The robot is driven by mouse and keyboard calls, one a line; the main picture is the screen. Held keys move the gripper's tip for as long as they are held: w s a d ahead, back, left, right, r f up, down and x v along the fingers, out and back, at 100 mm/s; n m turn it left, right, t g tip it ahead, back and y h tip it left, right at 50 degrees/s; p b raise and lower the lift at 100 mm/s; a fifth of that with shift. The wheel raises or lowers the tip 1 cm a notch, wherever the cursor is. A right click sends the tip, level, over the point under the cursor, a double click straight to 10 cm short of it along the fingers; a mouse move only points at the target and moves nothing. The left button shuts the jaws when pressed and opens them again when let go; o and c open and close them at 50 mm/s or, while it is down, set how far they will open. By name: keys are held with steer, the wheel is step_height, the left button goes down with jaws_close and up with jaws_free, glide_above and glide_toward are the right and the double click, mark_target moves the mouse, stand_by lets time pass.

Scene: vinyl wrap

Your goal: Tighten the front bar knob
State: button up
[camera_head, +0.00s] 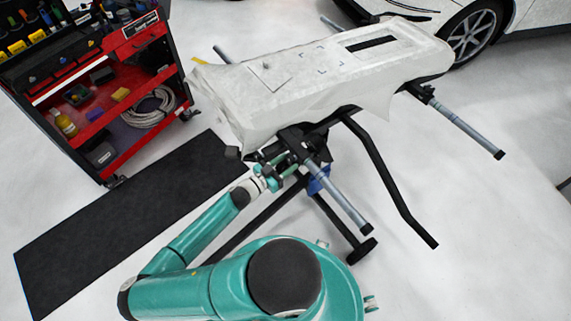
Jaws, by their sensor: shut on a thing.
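A stand with black legs and grey bars holds a white, film-covered panel (300,75). The front bar (340,195) sticks out from under the panel's near end toward the lower right. My gripper (290,168) is at the black clamp (297,138) where this bar meets the stand. The front bar knob is hidden or too small to make out there, behind my gripper's fingers. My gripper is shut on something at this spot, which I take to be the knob. My teal arm reaches up to it from the lower left.
A red and black tool cart (125,50) stands at the upper left, beside a black floor mat (120,225). A second bar (465,127) and a bent black leg (385,175) stick out at the right. A white car (540,25) is behind. The floor at the right is clear.

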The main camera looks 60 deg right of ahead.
steer(key=shift+m, duration=0.4)
steer(key=o, duration=1)
steer(key=v, duration=1.3)
steer(key=shift+w+a+f, duration=0.1)
steer(key=shift+w+a, duration=0.05)
steer(key=shift+a, duration=0.2)
